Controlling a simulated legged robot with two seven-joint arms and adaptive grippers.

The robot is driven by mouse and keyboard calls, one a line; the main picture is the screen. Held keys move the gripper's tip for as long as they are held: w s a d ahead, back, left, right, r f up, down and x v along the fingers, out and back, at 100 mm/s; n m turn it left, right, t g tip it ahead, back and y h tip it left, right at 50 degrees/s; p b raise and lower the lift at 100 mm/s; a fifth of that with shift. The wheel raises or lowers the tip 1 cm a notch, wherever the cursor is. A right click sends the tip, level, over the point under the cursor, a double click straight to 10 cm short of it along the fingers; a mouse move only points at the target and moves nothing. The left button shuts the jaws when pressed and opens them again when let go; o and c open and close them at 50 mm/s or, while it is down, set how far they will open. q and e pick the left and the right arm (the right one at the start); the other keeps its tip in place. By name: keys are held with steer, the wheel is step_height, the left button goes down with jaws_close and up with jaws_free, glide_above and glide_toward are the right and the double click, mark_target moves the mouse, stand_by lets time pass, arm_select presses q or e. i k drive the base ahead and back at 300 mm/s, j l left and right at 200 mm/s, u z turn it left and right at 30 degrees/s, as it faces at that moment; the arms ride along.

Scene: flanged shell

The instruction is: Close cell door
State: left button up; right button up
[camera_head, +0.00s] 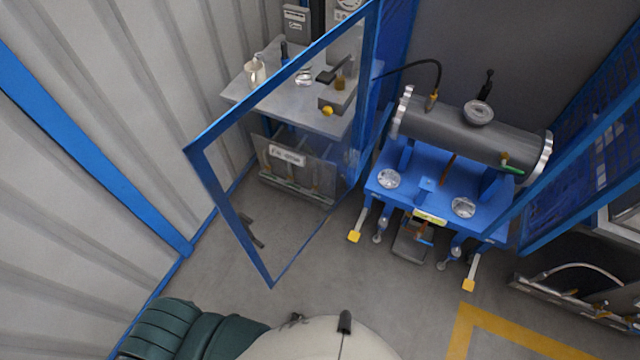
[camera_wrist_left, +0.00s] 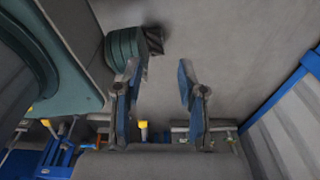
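A cell door with a blue frame (camera_head: 230,218) and a clear pane stands open at an angle in the left half of the head view. A shelf and equipment show through its pane. A second blue-framed panel (camera_head: 575,175) with mesh stands at the right; I cannot tell if it is a door. My left gripper (camera_wrist_left: 158,88) shows in the left wrist view with its two blue-padded fingers apart and nothing between them. It is not seen in the head view and touches no door that I can see. My right gripper is in neither view.
Inside the cell, a grey flanged shell (camera_head: 465,130) lies on a blue stand (camera_head: 400,205). A grey shelf (camera_head: 245,95) holds a mug (camera_head: 254,72) and small tools. A corrugated wall (camera_head: 90,190) is at left. The floor (camera_head: 330,270) before the door is clear.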

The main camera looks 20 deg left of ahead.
mark_target(239, 223)
steer(key=k+j+z, duration=0.2)
steer(key=j, duration=0.2)
steer(key=j+z, duration=0.2)
steer(key=j, duration=0.25)
steer(key=k+j+z, duration=0.2)
steer(key=j, duration=0.2)
steer(key=i+j+z, duration=0.2)
steer(key=j, duration=0.25)
steer(key=j+z, duration=0.2)
steer(key=j, duration=0.3)
steer(key=i+j+z, duration=0.2)
steer(key=j, duration=0.3)
steer(key=k+j+z, duration=0.2)
steer(key=k+j, duration=0.1)
